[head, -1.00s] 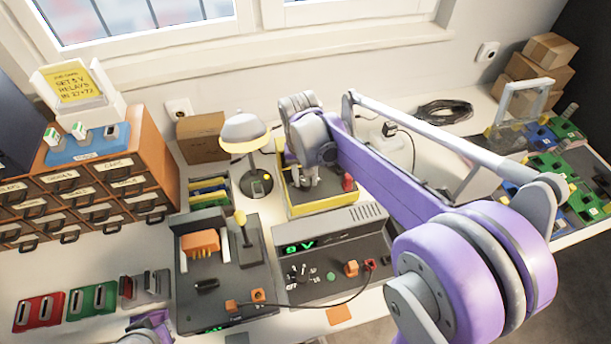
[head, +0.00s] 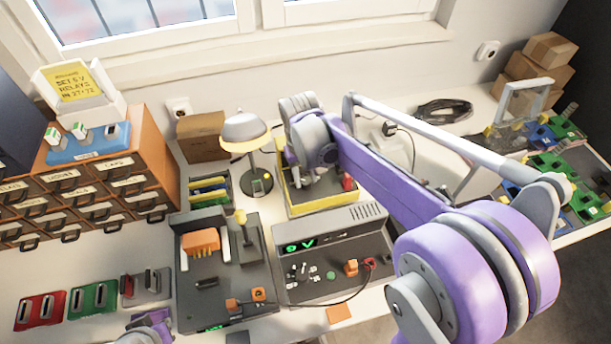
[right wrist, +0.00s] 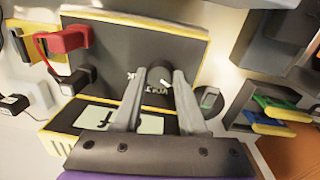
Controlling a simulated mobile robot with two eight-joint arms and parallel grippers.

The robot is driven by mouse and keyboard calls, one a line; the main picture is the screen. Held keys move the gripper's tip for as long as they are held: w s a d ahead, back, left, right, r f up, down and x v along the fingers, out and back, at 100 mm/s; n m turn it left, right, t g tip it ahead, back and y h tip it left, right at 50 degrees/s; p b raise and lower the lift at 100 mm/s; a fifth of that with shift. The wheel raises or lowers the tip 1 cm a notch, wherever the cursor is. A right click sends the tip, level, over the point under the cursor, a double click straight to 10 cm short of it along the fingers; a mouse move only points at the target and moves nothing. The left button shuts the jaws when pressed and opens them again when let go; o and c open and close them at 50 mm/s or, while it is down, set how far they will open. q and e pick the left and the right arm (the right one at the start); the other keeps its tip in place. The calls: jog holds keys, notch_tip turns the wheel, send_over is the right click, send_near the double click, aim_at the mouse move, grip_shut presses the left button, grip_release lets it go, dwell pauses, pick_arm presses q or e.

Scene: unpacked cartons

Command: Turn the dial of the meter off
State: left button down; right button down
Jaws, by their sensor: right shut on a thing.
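The meter (head: 322,207) is a dark box with a yellow rim, standing behind the power supply in the head view. In the right wrist view its dark face (right wrist: 112,52) and a pale display (right wrist: 150,124) show. The dark round dial (right wrist: 160,76) sits between the fingertips of my right gripper (right wrist: 160,82), which is shut on it. In the head view my right gripper (head: 316,178) is over the meter and hides the dial. A purple and grey part of my left arm (head: 148,330) shows at the bottom edge; its jaws are not clear.
A red plug (head: 348,182) is at the meter's right side. The power supply (head: 335,250) reading 9 V stands in front. A lamp (head: 245,135) and a bin of boards (head: 210,190) stand left. Cardboard boxes (head: 203,138) are behind.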

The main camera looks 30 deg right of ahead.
aim_at(304, 181)
jog(key=shift+c, duration=2.3)
grip_release()
notch_tip(304, 181, up, 11)
jog(key=p, duration=0.1)
jog(key=shift+a, duration=0.3)
jog(key=s+a+t+p, duration=0.1)
jog(key=s, duration=0.2)
jog(key=s+a+f+t, duration=0.1)
jog(key=s, duration=0.2)
jog(key=s+a+f+n+t+p, duration=0.1)
jog(key=s+a, duration=0.1)
jog(key=s, duration=0.1)
jog(key=shift+s+f+p, duration=0.25)
jog(key=shift+s+p, duration=0.05)
jog(key=s+f, duration=0.1)
jog(key=s, duration=0.1)
jog(key=s+a+f+t+p, duration=0.1)
jog(key=s+f, duration=0.1)
jog(key=s+a+f+t, duration=0.1)
jog(key=s, duration=0.1)
jog(key=shift+f+n+y, duration=0.3)
jog(key=shift+n, duration=0.1)
